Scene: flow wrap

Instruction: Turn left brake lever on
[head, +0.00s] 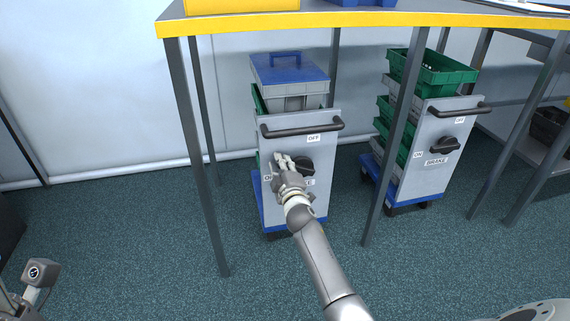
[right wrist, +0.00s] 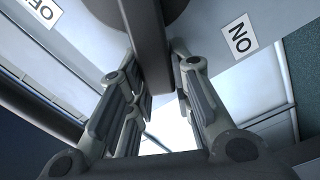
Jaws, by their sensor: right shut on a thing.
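The left brake lever (head: 304,164) is a black knob with a handle on the grey front panel of the left trolley (head: 325,190). An OFF label (head: 314,138) is above it. Another label (head: 268,178), partly hidden by my gripper, is at its lower left. My right gripper (head: 283,162) is at the lever's left side. In the right wrist view, the fingers (right wrist: 160,92) are on both sides of the dark lever handle (right wrist: 148,42) and shut on it. The ON label (right wrist: 240,37) is to the right there.
The left trolley carries a grey box with a blue lid (head: 290,68) and has a dark handle bar (head: 300,129). A second trolley (head: 425,175) with green crates (head: 440,72) stands to the right. Table legs (head: 206,160) stand close on both sides of the left trolley.

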